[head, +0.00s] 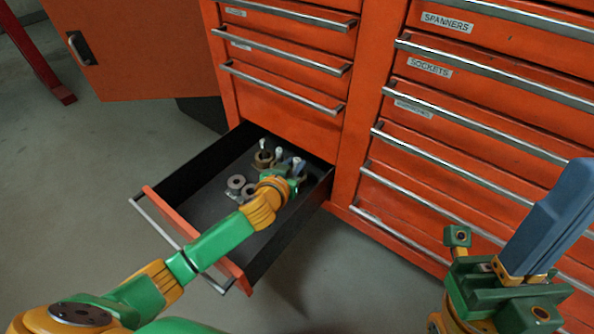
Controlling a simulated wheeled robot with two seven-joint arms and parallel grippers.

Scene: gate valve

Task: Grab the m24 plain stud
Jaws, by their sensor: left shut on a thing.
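My left arm reaches into the open bottom drawer (222,190). Its gripper (296,172) is at the drawer's back right, low among small metal parts. It is shut on a slim grey piece (298,163) that looks like a stud. The fingers hide most of it, so its size and type cannot be read. Beside it to the left, pale-tipped upright pieces (278,155) stand close to a brown ring-like part (263,158).
Grey round parts (236,183) lie in the drawer left of my left gripper. Black drawer walls and the orange front (195,240) surround the arm. Closed drawers (450,130) with long bar handles rise at right. An orange door (140,45) stands at upper left.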

